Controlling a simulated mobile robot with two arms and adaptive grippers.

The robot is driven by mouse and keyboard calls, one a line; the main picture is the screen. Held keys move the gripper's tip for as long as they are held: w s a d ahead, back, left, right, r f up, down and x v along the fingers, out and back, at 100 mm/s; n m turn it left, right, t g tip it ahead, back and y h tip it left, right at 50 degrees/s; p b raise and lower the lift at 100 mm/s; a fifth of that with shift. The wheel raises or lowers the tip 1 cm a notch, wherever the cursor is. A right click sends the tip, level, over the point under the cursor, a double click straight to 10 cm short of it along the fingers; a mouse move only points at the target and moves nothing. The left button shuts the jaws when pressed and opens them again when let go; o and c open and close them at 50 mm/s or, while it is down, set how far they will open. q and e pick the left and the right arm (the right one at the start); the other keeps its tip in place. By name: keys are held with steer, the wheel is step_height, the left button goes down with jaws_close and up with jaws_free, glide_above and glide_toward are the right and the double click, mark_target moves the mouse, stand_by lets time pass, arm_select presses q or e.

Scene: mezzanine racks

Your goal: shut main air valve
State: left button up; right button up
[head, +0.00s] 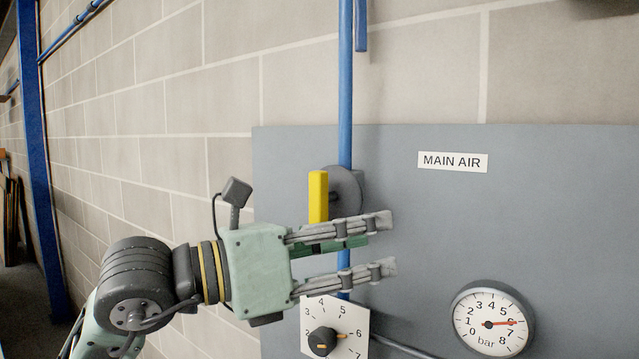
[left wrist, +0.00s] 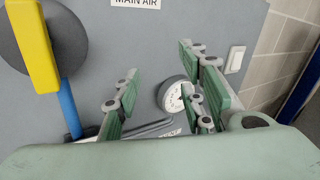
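The main air valve has a yellow lever handle (head: 318,196) and a round grey body (head: 346,188) on a blue pipe (head: 345,90). The handle stands upright, in line with the pipe; its lower end is hidden behind my gripper. My left gripper (head: 386,245) is open and empty, its fingers pointing right across the pipe, just below the handle. In the left wrist view the yellow handle (left wrist: 33,45) lies at the upper left, outside the spread fingers (left wrist: 162,95). A "MAIN AIR" label (head: 452,162) is on the panel. My right gripper is not in view.
A grey panel (head: 560,220) on a block wall (head: 160,130) carries a pressure gauge (head: 493,318) reading about 6 bar and a numbered regulator dial (head: 335,328) below my gripper. A white switch (left wrist: 235,60) shows in the left wrist view. A blue post (head: 40,170) stands at far left.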

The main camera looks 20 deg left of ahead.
mark_target(314, 186)
arm_select(q)
steer(key=w+a+r+n+t+y, duration=0.1)
steer(key=a+y, duration=0.1)
steer(key=a, duration=0.1)
steer(key=w+a+r+n+t+y, duration=0.1)
steer(key=a+r+t+y, duration=0.1)
steer(key=a+y, duration=0.1)
steer(key=w+a+r+n+t+y+p, duration=0.1)
steer(key=a+r+y, duration=0.1)
steer(key=a, duration=0.2)
steer(key=shift+w+a+r+t, duration=0.2)
steer(key=shift+a+t, duration=0.1)
steer(key=p+x, duration=0.3)
steer(key=x, duration=0.3)
steer(key=shift+w+f, duration=0.1)
steer(key=shift+w, duration=0.05)
steer(key=shift+w+d+f, duration=0.1)
steer(key=shift+w+d, duration=0.1)
steer(key=shift+w, duration=0.1)
steer(key=shift+c, duration=0.5)
steer(key=c, duration=0.6)
jaws_close()
